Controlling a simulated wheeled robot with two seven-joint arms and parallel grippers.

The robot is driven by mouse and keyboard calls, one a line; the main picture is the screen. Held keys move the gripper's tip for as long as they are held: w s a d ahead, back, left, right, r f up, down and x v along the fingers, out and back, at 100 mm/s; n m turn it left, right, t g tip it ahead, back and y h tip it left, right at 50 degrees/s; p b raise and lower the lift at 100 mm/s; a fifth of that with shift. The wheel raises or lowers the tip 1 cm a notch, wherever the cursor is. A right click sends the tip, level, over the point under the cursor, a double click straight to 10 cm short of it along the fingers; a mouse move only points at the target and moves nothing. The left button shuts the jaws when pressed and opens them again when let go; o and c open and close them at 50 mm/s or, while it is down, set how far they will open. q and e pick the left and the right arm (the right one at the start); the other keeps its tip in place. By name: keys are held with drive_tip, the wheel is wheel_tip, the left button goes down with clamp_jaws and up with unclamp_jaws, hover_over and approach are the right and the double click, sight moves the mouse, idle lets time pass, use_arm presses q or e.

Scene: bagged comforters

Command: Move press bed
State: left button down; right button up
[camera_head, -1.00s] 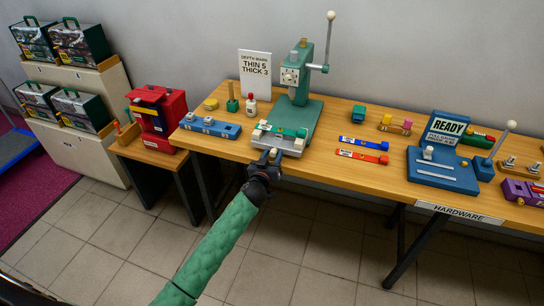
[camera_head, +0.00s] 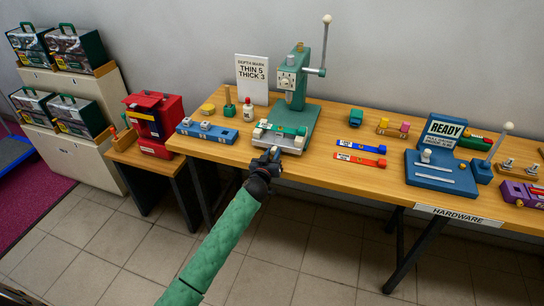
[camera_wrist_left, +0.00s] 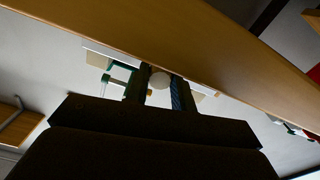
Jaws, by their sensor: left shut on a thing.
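The green press (camera_head: 296,92) stands on the wooden table with its lever arm up. Its pale grey press bed (camera_head: 262,142) sits at the front of the press base, near the table's front edge, with a green block and light pieces on top. My left gripper (camera_head: 270,155) is at the bed's front edge, shut on a round pale knob. In the left wrist view the knob (camera_wrist_left: 159,80) sits between the two fingers, under the bed's overhanging edge. My right gripper is not in view.
A blue tray (camera_head: 207,131) stands left of the press. Blue and red bars (camera_head: 361,160) lie to its right, then the blue READY fixture (camera_head: 440,176). A depth card (camera_head: 253,75) stands behind. A red case (camera_head: 155,118) is on a low side table.

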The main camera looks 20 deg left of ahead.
use_arm(q)
drive_tip(key=c, duration=1.2)
unclamp_jaws()
drive_tip(key=shift+o, duration=0.2)
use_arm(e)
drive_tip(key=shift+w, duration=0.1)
use_arm(q)
drive_tip(key=shift+s, duration=0.1)
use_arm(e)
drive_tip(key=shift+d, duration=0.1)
use_arm(q)
drive_tip(key=shift+s+f, duration=0.15)
drive_tip(key=shift+s, duration=0.15)
drive_tip(key=s+b, duration=0.2)
drive_tip(key=s, duration=0.5)
drive_tip(key=shift+a+b, duration=0.2)
drive_tip(key=shift+b, duration=0.15)
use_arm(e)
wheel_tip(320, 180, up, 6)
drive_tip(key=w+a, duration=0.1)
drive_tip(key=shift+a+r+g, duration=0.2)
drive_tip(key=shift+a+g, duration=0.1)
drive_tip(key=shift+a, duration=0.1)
